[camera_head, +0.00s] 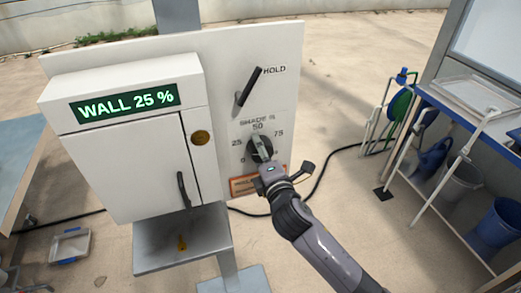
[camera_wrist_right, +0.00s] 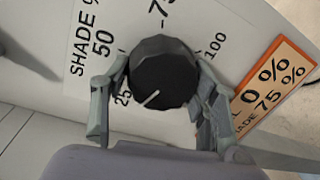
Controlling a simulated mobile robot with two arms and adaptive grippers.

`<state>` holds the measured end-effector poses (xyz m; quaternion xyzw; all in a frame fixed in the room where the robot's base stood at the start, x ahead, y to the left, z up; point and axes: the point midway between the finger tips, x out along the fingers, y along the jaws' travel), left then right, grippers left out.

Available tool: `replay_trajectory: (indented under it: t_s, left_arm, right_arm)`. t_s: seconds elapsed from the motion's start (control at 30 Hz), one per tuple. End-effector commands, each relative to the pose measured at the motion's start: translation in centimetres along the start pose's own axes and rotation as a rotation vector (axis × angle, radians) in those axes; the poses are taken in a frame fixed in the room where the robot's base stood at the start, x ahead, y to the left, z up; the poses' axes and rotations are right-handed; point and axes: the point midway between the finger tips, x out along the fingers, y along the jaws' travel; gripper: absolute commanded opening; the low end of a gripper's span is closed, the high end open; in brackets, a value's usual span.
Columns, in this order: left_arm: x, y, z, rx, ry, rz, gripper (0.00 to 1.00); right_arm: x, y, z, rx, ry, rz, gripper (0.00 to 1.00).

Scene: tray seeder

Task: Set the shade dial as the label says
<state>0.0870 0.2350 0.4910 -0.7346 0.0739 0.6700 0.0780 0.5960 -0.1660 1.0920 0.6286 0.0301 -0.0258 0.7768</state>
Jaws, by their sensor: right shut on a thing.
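The black shade dial (camera_head: 261,149) is on the white panel, under the printed "SHADE %" scale with 25, 50 and 75 legible. In the right wrist view, the dial (camera_wrist_right: 163,72) has a white pointer line directed to the lower left, on the side of the 25 mark; its exact reading is unclear. My right gripper (camera_head: 268,166) is shut on the dial, with one finger on each side. An orange-bordered label (camera_wrist_right: 272,88) beside it is partly covered by a finger; "0 %" and "75 %" are legible. The label (camera_head: 243,186) is also partly hidden in the head view. My left gripper is out of view.
A black lever (camera_head: 249,86) marked HOLD is above the dial. A white cabinet (camera_head: 130,150) on the left has a green display (camera_head: 125,103) reading "WALL 25 %" and a door handle (camera_head: 183,190). A blue-edged bench (camera_head: 460,120) stands at the right.

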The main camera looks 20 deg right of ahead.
Motion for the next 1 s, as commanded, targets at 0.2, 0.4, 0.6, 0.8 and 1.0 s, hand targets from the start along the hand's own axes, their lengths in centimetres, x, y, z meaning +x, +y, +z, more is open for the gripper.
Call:
replay_trajectory:
  t_s: [0.2,0.4,0.6,0.8,1.0]
  left_arm:
    - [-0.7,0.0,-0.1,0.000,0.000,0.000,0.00]
    - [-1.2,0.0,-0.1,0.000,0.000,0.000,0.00]
    - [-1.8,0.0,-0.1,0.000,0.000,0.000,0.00]
    - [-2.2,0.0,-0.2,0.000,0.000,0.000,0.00]
    - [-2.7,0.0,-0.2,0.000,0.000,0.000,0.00]
  right_arm:
    - [0.0,0.2,0.1,0.209,0.016,-0.004,0.26]
    - [0.0,0.3,0.2,0.397,0.031,-0.006,0.26]
    - [0.0,0.3,0.3,0.586,0.047,-0.011,0.26]
    - [0.0,0.3,0.4,0.775,0.064,-0.014,0.26]
    - [0.0,0.3,0.5,0.964,0.080,-0.018,0.26]
